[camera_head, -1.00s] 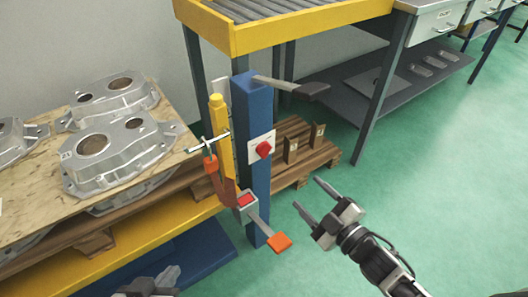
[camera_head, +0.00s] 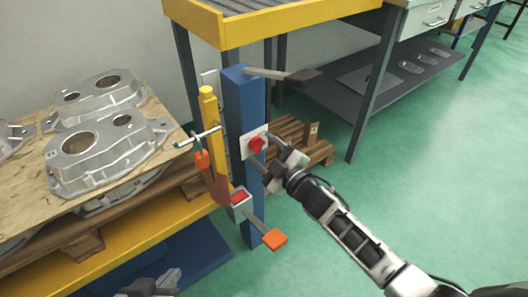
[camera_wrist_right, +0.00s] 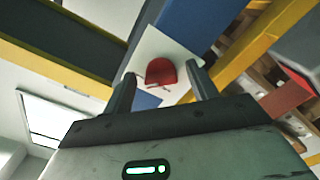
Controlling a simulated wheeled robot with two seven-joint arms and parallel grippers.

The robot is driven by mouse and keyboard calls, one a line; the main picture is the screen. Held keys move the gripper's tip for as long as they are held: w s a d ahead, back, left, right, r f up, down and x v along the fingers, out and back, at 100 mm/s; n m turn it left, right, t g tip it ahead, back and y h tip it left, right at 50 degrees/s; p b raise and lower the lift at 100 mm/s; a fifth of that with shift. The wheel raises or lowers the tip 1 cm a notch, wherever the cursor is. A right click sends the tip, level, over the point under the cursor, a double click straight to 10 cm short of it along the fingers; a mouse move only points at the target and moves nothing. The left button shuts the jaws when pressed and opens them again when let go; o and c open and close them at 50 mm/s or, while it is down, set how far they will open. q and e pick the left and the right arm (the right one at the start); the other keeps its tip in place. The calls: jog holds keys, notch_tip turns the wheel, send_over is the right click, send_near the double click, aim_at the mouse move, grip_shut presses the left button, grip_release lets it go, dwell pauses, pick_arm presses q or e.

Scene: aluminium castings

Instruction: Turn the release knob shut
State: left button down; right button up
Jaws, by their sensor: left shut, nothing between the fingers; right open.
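The red release knob (camera_head: 256,145) sits on a white plate (camera_head: 246,152) on the blue post (camera_head: 240,100). In the right wrist view the knob (camera_wrist_right: 160,71) lies between and beyond the fingertips, on its white plate (camera_wrist_right: 172,45). My right gripper (camera_head: 268,159) is open close in front of the knob; it also shows in the right wrist view (camera_wrist_right: 160,88). I cannot tell whether the fingers touch the knob. My left gripper (camera_head: 165,278) is shut and empty at the bottom edge, well away from the post.
An orange pedal-like end (camera_head: 274,239) on a bar and a yellow-orange lever (camera_head: 212,130) stand by the post. A grey-black handle (camera_head: 303,76) sticks out above. Castings (camera_head: 105,150) lie on a board at left. Green floor (camera_head: 440,170) is clear at right.

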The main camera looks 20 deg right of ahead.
pick_arm(q)
jog(key=shift+r, duration=0.2)
pick_arm(e)
jog(key=shift+w+a, duration=0.1)
jog(key=shift+w, duration=0.15)
jog(key=c, duration=1)
pick_arm(q)
jog(key=shift+s+d, duration=0.1)
